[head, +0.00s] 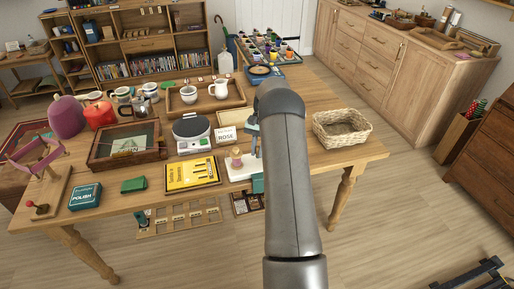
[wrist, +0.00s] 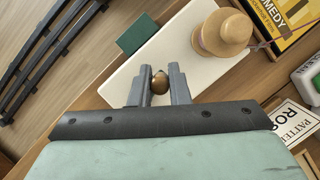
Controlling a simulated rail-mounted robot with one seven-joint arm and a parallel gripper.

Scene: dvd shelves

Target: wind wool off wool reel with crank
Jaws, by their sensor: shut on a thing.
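A wooden stand with pink wool-like bands (head: 38,157) and a red knob (head: 40,208) stands at the left table end in the head view; it looks like the wool reel with its crank. My gripper (wrist: 159,84) is far to the right of it, shut on a small brown ball-shaped knob (wrist: 160,82) over a white board (wrist: 180,48). A round wooden piece (wrist: 222,33) stands on that board, beside the knob. In the head view the white board (head: 240,173) is partly hidden by my arm, and the fingertips are hidden.
A green block (wrist: 137,33) is at the board's edge. A yellow book (head: 190,174), a kitchen scale (head: 192,133) and a ROSE card (head: 226,134) are close by. A wicker basket (head: 341,128) stands to the right. Bare tabletop shows near the front left.

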